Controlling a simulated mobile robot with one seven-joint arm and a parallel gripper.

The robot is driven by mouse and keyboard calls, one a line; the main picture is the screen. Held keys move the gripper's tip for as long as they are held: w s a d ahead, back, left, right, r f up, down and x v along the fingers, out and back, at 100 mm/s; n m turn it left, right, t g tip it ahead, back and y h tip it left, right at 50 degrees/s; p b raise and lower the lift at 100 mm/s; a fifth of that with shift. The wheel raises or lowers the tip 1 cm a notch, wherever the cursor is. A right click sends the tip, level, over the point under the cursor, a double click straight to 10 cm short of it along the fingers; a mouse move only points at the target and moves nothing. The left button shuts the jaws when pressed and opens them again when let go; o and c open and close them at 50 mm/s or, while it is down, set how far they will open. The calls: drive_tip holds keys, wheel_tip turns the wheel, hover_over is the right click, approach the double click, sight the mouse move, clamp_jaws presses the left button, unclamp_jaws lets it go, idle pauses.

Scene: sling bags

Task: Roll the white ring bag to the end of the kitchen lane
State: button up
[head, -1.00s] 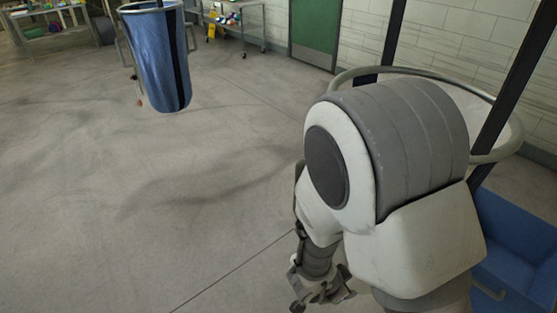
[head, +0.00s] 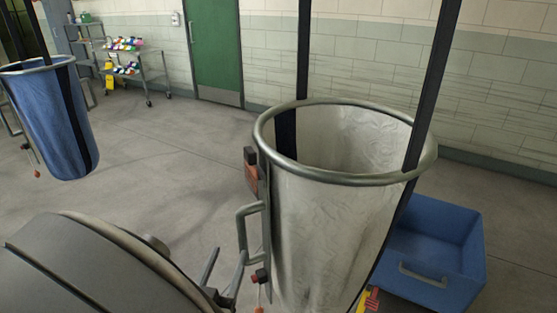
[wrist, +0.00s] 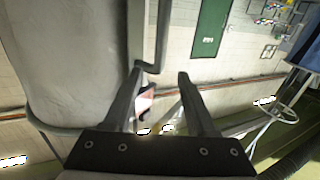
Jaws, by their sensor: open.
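The white ring bag (head: 325,225) hangs at centre right in the head view, its round metal rim (head: 345,181) on black straps. A grey metal handle (head: 243,232) stands out from its left side. My gripper (head: 229,256) is open just below and left of this handle. In the wrist view the bag (wrist: 75,55) fills the upper left. The handle (wrist: 152,66) shows there beyond the tips of my gripper (wrist: 160,72), nearer the left finger. I cannot tell whether the finger touches it. Nothing is gripped. The bag's bottom is hidden in the head view.
A blue ring bag (head: 55,125) hangs at the left. A blue bin (head: 435,245) stands right of the white bag, close to it. A wheeled shelf (head: 140,65) and a green door (head: 217,50) are at the back wall. Open floor (head: 165,165) lies between the bags.

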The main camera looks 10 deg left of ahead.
sight(245, 214)
drive_tip(key=w, duration=1.3)
drive_tip(key=shift+w+d+p, duration=0.15)
drive_tip(key=shift+w+p, duration=0.1)
drive_tip(key=shift+p, duration=0.05)
drive_tip(key=shift+c, duration=0.4)
clamp_jaws()
idle(0.4)
